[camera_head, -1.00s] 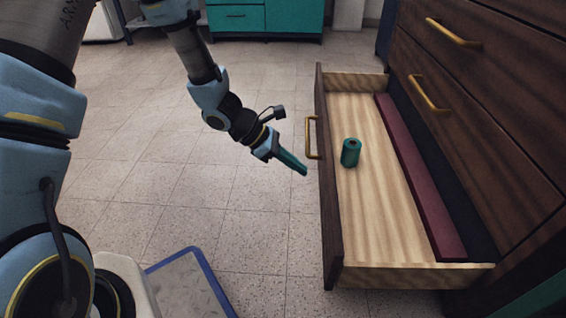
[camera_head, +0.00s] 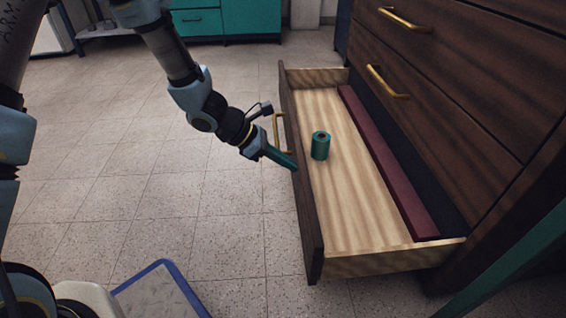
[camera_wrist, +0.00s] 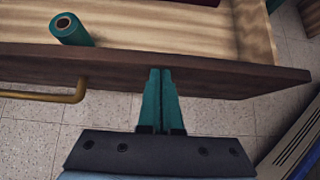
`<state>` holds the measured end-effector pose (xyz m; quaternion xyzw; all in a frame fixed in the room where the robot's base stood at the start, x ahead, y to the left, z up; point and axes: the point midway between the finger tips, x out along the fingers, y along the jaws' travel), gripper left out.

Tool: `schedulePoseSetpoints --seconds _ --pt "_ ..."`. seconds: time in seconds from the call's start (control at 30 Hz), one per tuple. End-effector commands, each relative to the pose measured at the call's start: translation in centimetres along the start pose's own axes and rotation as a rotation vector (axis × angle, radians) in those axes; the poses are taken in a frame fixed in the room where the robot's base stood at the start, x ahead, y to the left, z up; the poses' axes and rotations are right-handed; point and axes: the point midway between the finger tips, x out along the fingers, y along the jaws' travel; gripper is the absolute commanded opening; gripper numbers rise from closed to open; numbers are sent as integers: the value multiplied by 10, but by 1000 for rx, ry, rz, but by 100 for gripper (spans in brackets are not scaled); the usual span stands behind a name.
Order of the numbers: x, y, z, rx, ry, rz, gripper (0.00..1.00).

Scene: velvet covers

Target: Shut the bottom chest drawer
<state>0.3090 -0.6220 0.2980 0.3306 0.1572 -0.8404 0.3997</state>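The bottom chest drawer (camera_head: 372,262) stands pulled out from the dark wooden chest (camera_head: 470,90), with its pale wooden inside showing. Its brass handle (camera_head: 279,134) is on the dark front panel. My gripper (camera_head: 294,166) is at the outer face of that panel, beside the handle on its near side. In the wrist view the teal fingers (camera_wrist: 161,72) are together with nothing between them, and their tips are at the panel (camera_wrist: 215,73). I cannot tell whether they touch it. The handle also shows in the wrist view (camera_wrist: 70,97), left of the fingers.
A green cylinder (camera_head: 320,145) stands inside the drawer, and a long maroon bar (camera_head: 385,160) lies along its back. The upper drawers look shut. A blue-edged panel (camera_head: 160,292) is at the lower left.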

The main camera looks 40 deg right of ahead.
Motion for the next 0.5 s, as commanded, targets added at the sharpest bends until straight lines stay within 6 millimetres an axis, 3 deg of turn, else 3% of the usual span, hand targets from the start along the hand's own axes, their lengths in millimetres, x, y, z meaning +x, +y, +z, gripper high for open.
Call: schedulePoseSetpoints --seconds 0.5 --pt "93 -3 89 4 -7 -7 0"
